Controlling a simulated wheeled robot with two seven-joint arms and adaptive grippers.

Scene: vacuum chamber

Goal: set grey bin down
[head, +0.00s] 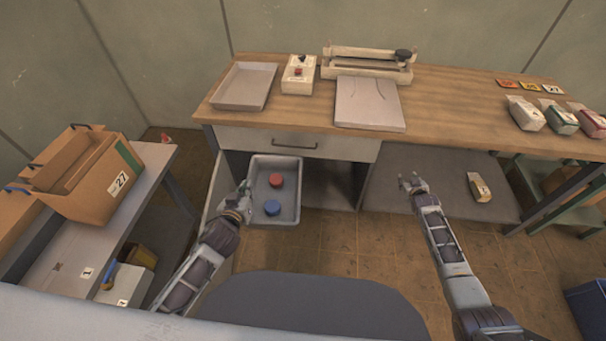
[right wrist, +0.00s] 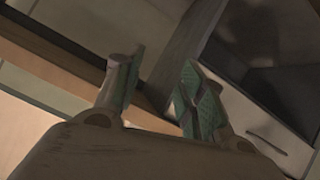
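The grey bin (head: 291,215) is a shallow rectangular tray in front of the open cabinet below the workbench drawer. A red round piece (head: 276,180) and a blue round piece (head: 272,207) lie inside it. My left gripper (head: 245,192) is at the bin's left wall and appears shut on its rim; the fingertips are small and partly hidden there. The bin looks level and seems to be off the floor. My right gripper (head: 412,183) is apart from the bin, to its right, empty. Its fingers stand apart in the right wrist view (right wrist: 155,95).
The wooden workbench (head: 450,90) carries another grey tray (head: 245,87), a control box (head: 298,75), a sealer-like device (head: 368,100) and several bags. A side table (head: 120,225) with a cardboard box (head: 90,180) stands left. A bag (head: 479,187) lies on the grey lower shelf (head: 440,195).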

